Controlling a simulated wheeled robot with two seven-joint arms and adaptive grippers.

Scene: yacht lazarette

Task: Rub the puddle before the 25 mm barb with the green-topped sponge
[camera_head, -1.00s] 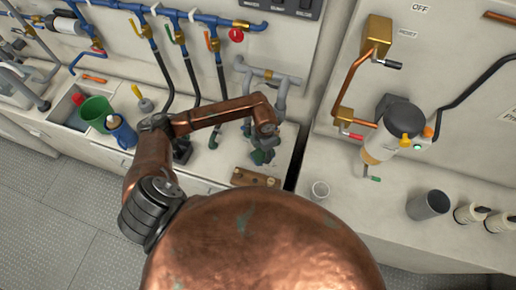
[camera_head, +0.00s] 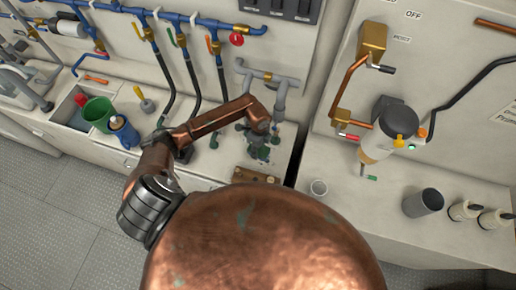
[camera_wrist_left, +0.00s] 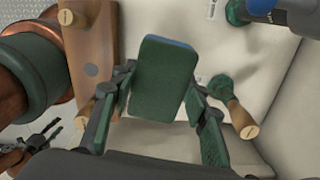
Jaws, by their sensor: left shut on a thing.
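My left gripper (camera_wrist_left: 162,97) is shut on the sponge (camera_wrist_left: 163,82), holding it by its two sides. The sponge shows its dark green face, with a blue layer along its far edge. In the head view my left gripper (camera_head: 260,150) is over the counter below the grey pipes, and the sponge is hard to make out there. In the left wrist view a green barb fitting (camera_wrist_left: 222,87) with a tan tip stands to the right of the sponge, apart from it. Its size label is too small to read. I cannot make out a puddle.
A wooden block (camera_head: 256,177) lies on the counter near my left gripper. Black hoses hang from blue pipes to its left.

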